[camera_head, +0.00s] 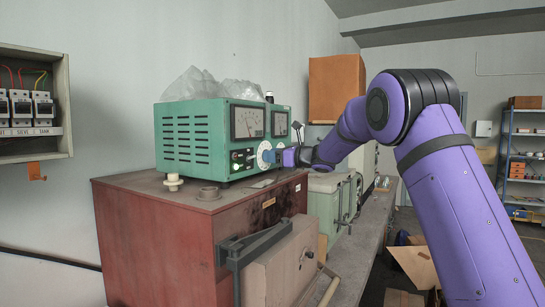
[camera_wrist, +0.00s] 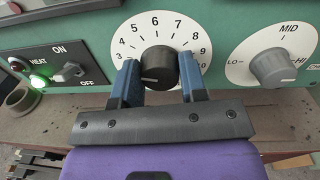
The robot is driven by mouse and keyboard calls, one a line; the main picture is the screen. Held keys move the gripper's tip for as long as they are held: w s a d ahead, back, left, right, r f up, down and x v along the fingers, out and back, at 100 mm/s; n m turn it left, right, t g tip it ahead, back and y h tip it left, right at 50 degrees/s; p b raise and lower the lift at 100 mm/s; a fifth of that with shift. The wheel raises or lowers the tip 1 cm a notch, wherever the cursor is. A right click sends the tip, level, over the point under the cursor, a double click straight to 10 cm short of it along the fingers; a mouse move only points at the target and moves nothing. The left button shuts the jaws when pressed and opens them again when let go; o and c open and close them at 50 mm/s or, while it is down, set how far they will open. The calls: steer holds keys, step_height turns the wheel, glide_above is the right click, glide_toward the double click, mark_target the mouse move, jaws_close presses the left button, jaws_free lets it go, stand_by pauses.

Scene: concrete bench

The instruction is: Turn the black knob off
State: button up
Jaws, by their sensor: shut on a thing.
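The black knob (camera_wrist: 158,66) sits at the centre of a white round dial (camera_wrist: 125,35) on the green instrument panel. Numbers run around the dial, with 6 and 7 near its top. A pale mark shows low on the knob's face, but the setting is hard to read. My gripper (camera_wrist: 159,76) has one blue finger on each side of the knob and is shut on it. In the head view my gripper (camera_head: 278,156) reaches the front of the green instrument (camera_head: 190,140) from the right. It hides the knob there.
A HEAT toggle switch (camera_wrist: 70,73) with a lit green lamp (camera_wrist: 38,80) is left of the dial; a grey LO-MID-HI knob (camera_wrist: 275,68) is to the right. The instrument stands on a red cabinet (camera_head: 150,235). A cardboard box (camera_head: 415,265) lies lower right.

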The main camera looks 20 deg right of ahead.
steer(key=shift+n, duration=1.3)
steer(key=n, duration=0.4)
steer(key=shift+s+n+h, duration=0.1)
steer(key=shift+n+h, duration=0.2)
steer(key=n, duration=0.3)
steer(key=shift+a+f+n, duration=0.1)
steer(key=shift+n, duration=2)
steer(key=o, duration=0.9)
steer(key=shift+o, duration=0.2)
steer(key=shift+s, duration=0.1)
